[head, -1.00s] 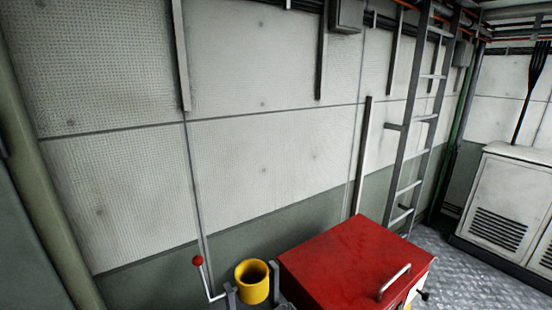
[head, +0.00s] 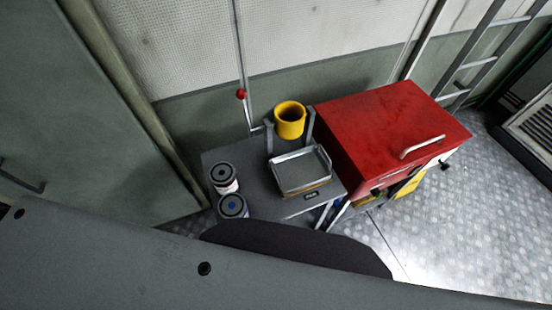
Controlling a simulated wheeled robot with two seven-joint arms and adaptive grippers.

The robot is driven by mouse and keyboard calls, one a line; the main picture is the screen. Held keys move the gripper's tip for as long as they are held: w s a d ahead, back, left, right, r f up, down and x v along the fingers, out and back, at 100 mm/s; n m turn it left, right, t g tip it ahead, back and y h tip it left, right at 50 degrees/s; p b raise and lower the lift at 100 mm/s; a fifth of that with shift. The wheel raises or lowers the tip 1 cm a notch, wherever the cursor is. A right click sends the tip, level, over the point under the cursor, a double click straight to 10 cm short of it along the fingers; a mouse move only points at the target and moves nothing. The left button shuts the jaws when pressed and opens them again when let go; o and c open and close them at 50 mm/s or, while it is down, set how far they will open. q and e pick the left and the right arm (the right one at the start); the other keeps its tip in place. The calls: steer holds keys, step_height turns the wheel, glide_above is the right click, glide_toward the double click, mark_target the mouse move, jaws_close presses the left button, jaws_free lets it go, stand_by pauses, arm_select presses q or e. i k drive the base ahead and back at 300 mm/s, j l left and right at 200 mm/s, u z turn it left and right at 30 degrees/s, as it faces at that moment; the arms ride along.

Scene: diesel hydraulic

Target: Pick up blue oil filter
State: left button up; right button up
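Two cylindrical cans stand upright on the left part of a dark grey table, seen from above in the head view. The nearer can (head: 233,206) has a dark top with a blue centre and a bluish side; it looks like the blue oil filter. Neither of my grippers shows in the head view. The lower side of the nearer can is partly hidden by a dark shape in front.
The grey table (head: 262,207) also holds a metal tray (head: 300,172). A yellow cup-like holder (head: 290,120) and a red-knobbed lever (head: 241,94) are at its back. A red cabinet (head: 385,128) stands right. Open metal floor (head: 450,230) lies at the right.

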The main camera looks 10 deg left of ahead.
mark_target(231, 205)
steer(key=u, duration=1.05)
